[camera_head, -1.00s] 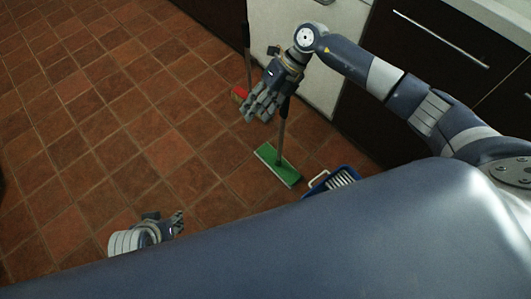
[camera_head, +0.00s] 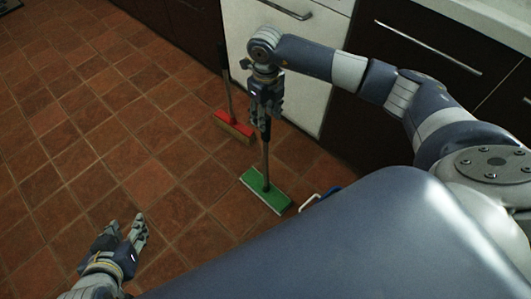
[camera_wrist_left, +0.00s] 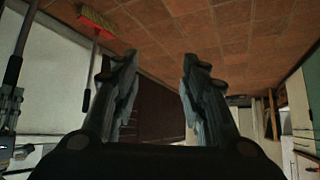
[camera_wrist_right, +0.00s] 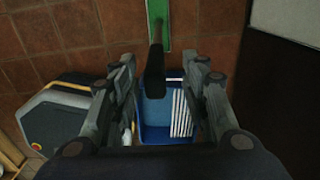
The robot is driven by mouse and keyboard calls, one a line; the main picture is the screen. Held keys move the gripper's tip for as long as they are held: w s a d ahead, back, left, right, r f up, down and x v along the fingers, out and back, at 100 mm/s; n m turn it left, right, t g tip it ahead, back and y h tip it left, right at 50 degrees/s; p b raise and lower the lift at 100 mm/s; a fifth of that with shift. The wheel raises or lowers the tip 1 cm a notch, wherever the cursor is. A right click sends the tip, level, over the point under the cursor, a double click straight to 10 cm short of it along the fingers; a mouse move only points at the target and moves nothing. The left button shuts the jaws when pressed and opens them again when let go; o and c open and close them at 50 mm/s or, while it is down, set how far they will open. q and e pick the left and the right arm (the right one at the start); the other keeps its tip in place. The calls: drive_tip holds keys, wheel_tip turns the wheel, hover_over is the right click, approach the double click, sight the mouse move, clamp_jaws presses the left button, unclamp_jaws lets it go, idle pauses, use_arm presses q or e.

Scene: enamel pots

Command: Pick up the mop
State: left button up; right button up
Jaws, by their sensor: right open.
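The mop has a flat green head (camera_head: 265,190) on the floor and a dark upright handle (camera_head: 265,160). My right gripper (camera_head: 263,120) is open, pointing down at the upper handle. In the right wrist view, the dark handle end (camera_wrist_right: 155,66) shows between the open fingers (camera_wrist_right: 160,85), with the green head (camera_wrist_right: 158,20) beyond; contact cannot be told. My left gripper (camera_head: 127,228) is open and empty, low at the left, away from the mop. Its spread fingers also show in the left wrist view (camera_wrist_left: 158,70).
A red broom (camera_head: 234,127) stands by the cabinets, behind and left of the mop. A blue bucket (camera_wrist_right: 152,112) with a white grid is close below my right gripper. White and dark cabinets (camera_head: 290,65) bound the right side. The tiled floor at left is clear.

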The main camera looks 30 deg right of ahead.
drive_tip(key=f, duration=0.1)
drive_tip(key=f+b, duration=0.1)
drive_tip(key=f, duration=0.3)
drive_tip(key=shift+s+a, duration=0.2)
drive_tip(key=shift+s, duration=0.05)
drive_tip(key=shift+f+b, duration=0.15)
drive_tip(key=shift+b, duration=0.15)
use_arm(q)
drive_tip(key=w+d+r+t+h, duration=0.1)
drive_tip(key=w+d+r+t, duration=0.1)
drive_tip(key=w+r+t, duration=0.2)
wheel_tip(320, 180, up, 2)
drive_tip(key=shift+w+d+t, duration=0.15)
drive_tip(key=shift+w+t, duration=0.15)
drive_tip(key=shift+w, duration=0.45)
use_arm(e)
clamp_jaws()
